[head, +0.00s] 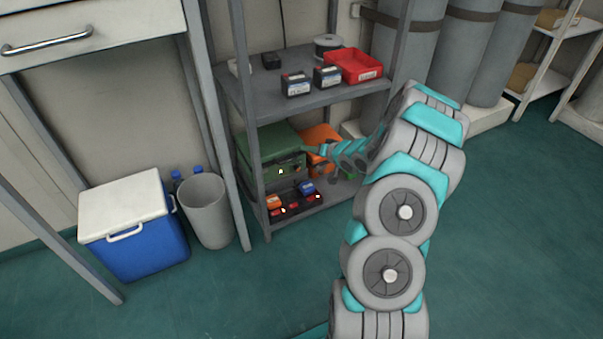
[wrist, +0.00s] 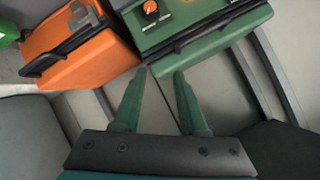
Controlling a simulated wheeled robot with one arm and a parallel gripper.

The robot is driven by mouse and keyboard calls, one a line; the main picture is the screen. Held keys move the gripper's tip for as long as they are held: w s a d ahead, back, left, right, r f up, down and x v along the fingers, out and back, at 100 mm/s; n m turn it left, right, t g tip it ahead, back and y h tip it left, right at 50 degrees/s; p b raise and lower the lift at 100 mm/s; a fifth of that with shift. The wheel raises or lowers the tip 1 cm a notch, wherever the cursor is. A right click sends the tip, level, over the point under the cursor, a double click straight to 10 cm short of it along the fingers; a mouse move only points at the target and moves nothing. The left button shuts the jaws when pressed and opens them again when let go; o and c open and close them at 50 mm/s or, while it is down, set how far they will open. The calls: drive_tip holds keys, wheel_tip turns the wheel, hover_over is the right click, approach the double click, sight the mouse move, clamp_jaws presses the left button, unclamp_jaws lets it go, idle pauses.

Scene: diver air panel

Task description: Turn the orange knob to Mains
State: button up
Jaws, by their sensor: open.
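The orange knob (wrist: 151,10) is on the face of a green case (wrist: 205,25) at the top of the wrist view, near its upper edge. It has a dark surround and a light mark, but I cannot read its setting or any label. The green case (head: 262,145) stands on the lower part of the grey shelf in the head view, where the knob is too small to make out. My gripper (wrist: 160,72) is open and empty. Its green fingers point toward the case's near edge, apart from the knob. In the head view my arm hides part of the shelf.
An orange case (wrist: 85,50) stands beside the green one; it shows partly in the head view (head: 320,136). Small batteries and a red tray (head: 353,66) sit on the shelf above. A shelf post (head: 246,130) stands at the left. A blue cooler (head: 140,235) and bin (head: 206,210) are further left.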

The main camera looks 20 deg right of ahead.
drive_tip(key=m+t+y, duration=0.1)
drive_tip(key=y, duration=0.1)
approach(299, 170)
drive_tip(key=w+d+r, duration=0.1)
drive_tip(key=w, duration=0.2)
drive_tip(key=s+f+y, duration=0.1)
drive_tip(key=s+f+t, duration=0.1)
drive_tip(key=s, duration=0.1)
drive_tip(key=shift+a+f+m+y, duration=0.2)
drive_tip(key=shift+f+m+y, duration=0.1)
drive_tip(key=shift+y, duration=0.1)
drive_tip(key=b+x, duration=0.1)
drive_tip(key=x, duration=0.5)
drive_tip(key=shift+w+r+b, duration=0.1)
drive_tip(key=shift+b, duration=0.3)
drive_tip(key=shift+w+a, duration=0.25)
drive_tip(key=shift+w, duration=0.5)
clamp_jaws()
